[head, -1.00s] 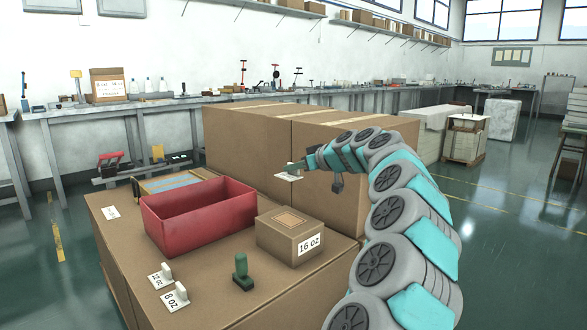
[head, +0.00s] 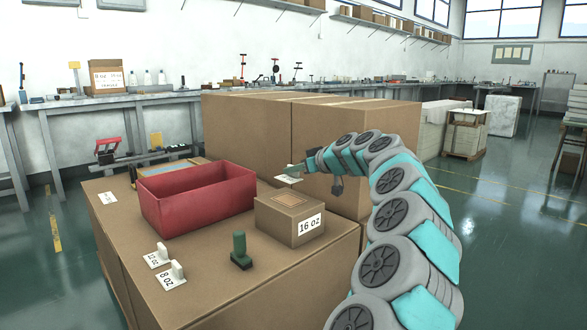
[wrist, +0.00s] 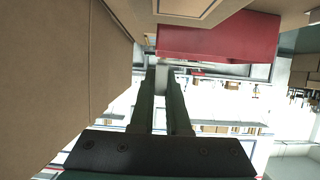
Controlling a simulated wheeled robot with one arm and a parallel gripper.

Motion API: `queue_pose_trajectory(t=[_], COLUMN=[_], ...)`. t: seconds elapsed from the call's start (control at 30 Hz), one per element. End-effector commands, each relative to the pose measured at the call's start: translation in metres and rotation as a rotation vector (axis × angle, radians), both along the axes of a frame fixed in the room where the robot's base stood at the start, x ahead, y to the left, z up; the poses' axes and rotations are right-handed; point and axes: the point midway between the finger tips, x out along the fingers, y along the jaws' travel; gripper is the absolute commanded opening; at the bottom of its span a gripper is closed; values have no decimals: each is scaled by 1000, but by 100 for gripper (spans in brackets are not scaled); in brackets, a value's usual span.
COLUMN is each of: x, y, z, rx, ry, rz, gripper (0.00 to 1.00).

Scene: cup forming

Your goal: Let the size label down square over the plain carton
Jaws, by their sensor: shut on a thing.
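My gripper (head: 297,170) is shut on the handle of a small white size label (head: 288,178); any print on it is too small to read. In the wrist view, my two dark green fingers (wrist: 162,85) pinch a pale grey handle (wrist: 162,79). Part of the outlined carton top (wrist: 187,8) shows at the upper edge.
A red open bin (head: 196,215) stands left of the small carton. Two handled labels, 12 oz (head: 155,261) and 8 oz (head: 170,281), and a green stamp-like tool (head: 240,255) lie in front. Large cartons (head: 245,140) rise behind.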

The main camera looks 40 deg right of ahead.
Motion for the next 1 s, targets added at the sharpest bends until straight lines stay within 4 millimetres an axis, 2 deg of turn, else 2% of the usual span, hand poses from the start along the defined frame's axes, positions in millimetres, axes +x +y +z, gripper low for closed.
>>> queue_pose_trajectory(t=[0.7, 1.0], x=[0, 0], y=[1, 0], z=[-51, -61], rx=[2, -1], ry=[0, -1], rz=[2, -1], gripper=[0, 0])
